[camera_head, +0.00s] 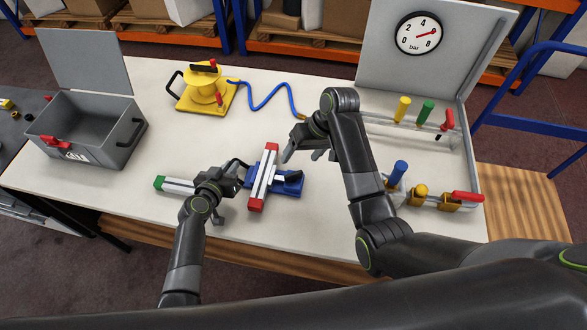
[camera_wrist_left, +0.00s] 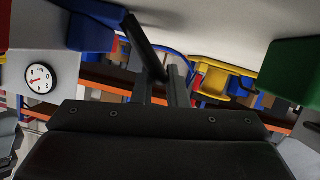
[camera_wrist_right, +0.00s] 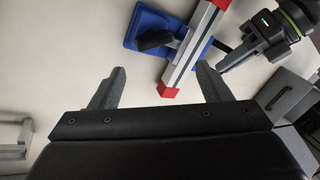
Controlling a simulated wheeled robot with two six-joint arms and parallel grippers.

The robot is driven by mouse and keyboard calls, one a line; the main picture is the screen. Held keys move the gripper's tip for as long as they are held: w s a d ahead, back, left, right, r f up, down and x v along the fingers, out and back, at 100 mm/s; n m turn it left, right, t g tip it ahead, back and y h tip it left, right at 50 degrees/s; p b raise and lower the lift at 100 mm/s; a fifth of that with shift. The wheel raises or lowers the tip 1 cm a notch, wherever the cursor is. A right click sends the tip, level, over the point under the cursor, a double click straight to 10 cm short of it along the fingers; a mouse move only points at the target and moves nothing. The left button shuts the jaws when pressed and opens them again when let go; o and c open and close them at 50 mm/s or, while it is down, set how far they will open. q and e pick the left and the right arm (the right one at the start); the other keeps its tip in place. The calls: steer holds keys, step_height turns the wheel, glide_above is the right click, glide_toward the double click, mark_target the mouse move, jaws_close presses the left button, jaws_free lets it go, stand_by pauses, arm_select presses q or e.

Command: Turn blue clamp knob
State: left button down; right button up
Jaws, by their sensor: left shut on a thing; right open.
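The blue clamp (camera_head: 294,187) lies mid-table across a silver bar with red ends (camera_head: 263,178). It also shows in the right wrist view (camera_wrist_right: 137,27), with a dark cylindrical knob (camera_wrist_right: 155,40) on it. A green-ended bar (camera_head: 176,185) runs left from the clamp, partly hidden by my left gripper (camera_head: 232,178). That gripper is shut on a dark rod-like handle (camera_wrist_left: 146,45) at the clamp's left side; its exact hold is hard to see. My right gripper (camera_head: 305,154) is open and empty, above the table behind and right of the clamp.
A yellow vacuum device (camera_head: 207,92) with a blue hose (camera_head: 275,98) stands at the back. A grey open case (camera_head: 90,125) is at left. A gauge panel (camera_head: 435,50) and coloured clamps (camera_head: 428,112) are at right. The table is clear front-left of the hose.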

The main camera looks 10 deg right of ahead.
mark_target(293, 173)
steer(key=w+a+r+g+h, duration=0.4)
steer(key=g+h, duration=0.1)
steer(key=h, duration=0.1)
steer(key=shift+n, duration=0.4)
steer(key=x, duration=1.1)
steer(key=shift+s+f, duration=0.1)
steer(key=shift+f, duration=0.3)
steer(key=c, duration=0.9)
steer(key=shift+y, duration=0.3)
steer(key=shift+c, duration=0.4)
